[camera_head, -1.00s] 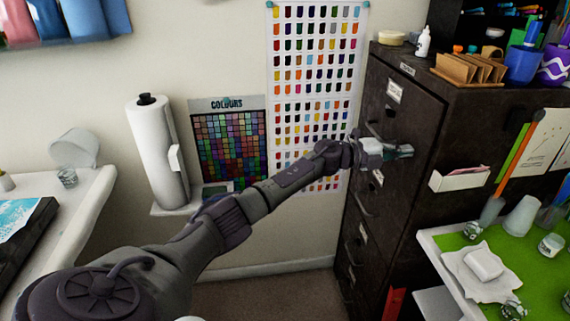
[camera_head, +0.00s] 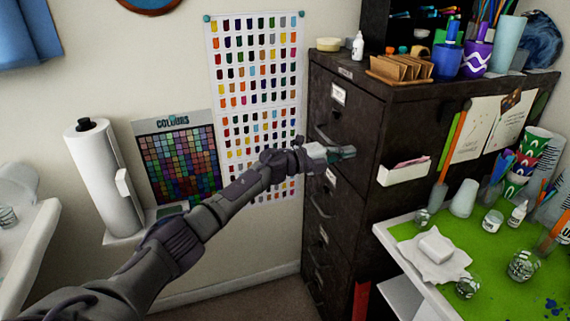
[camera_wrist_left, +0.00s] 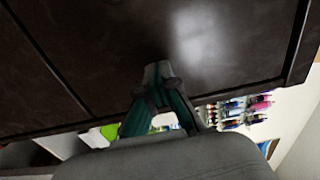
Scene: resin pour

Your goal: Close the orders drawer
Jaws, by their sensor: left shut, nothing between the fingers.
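The dark filing cabinet (camera_head: 395,125) stands right of centre in the head view, its drawer fronts facing left. The top drawer (camera_head: 352,115) has a white label and a curved handle; its front looks about flush with the cabinet. The label is too small to read, so I cannot tell which drawer is the orders drawer. My left gripper (camera_head: 345,153) is shut and empty at the lower part of that top front, just below the handle. In the left wrist view its closed fingertips (camera_wrist_left: 158,72) are at a dark flat panel, apparently touching it. My right gripper is out of view.
A green-topped table (camera_head: 480,250) with jars and cups stands right of the cabinet. A white wall pocket (camera_head: 404,174) hangs on the cabinet side. A paper roll (camera_head: 102,180) and colour charts are on the wall behind my arm. Floor is free before the cabinet.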

